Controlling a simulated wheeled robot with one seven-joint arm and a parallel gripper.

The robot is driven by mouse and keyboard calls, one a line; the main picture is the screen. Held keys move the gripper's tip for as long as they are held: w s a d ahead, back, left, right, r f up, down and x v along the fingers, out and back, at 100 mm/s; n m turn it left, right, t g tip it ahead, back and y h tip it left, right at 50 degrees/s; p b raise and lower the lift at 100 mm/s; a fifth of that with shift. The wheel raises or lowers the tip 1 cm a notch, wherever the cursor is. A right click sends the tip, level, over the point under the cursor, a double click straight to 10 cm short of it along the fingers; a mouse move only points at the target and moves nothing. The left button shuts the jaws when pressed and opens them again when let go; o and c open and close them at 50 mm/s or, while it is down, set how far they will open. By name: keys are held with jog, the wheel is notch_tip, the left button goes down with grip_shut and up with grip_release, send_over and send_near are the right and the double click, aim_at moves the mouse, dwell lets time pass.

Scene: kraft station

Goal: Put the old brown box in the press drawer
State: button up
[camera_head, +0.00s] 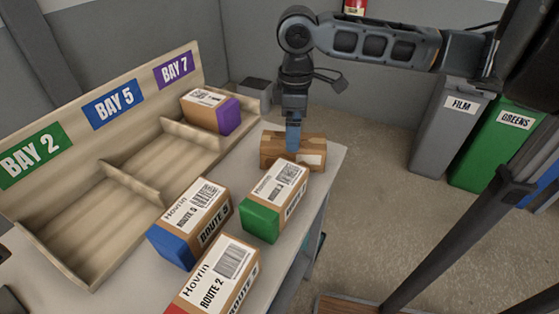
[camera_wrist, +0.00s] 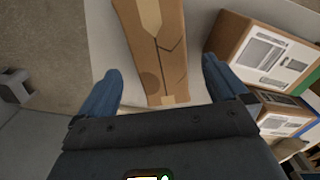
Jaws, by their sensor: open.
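The old brown box (camera_head: 309,160) lies at the far end of the table, plain brown with lighter tape patches. In the wrist view the old brown box (camera_wrist: 152,45) shows dark crack-like lines and a stain, and sits between the two blue fingertips. My gripper (camera_head: 293,142) points down at the box in the head view. The fingers of my gripper (camera_wrist: 160,85) are spread with gaps on both sides of the box. Whether the fingertips reach below its top cannot be told. The press drawer is not identifiable in either view.
A green-ended box (camera_head: 262,222) stands close to the old box. A blue-ended box (camera_head: 178,245) and a red-ended box (camera_head: 215,275) are nearer. A wooden bay rack (camera_head: 95,235) holds a purple-ended box (camera_head: 228,116). Grey (camera_head: 432,135) and green (camera_head: 492,155) bins stand right.

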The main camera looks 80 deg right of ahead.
notch_tip(320, 180, down, 8)
jog(key=shift+r+p, duration=0.2)
jog(key=shift+p, duration=0.25)
jog(key=c, duration=1.1)
jog(key=shift+o, duration=0.2)
jog(key=shift+r, duration=0.1)
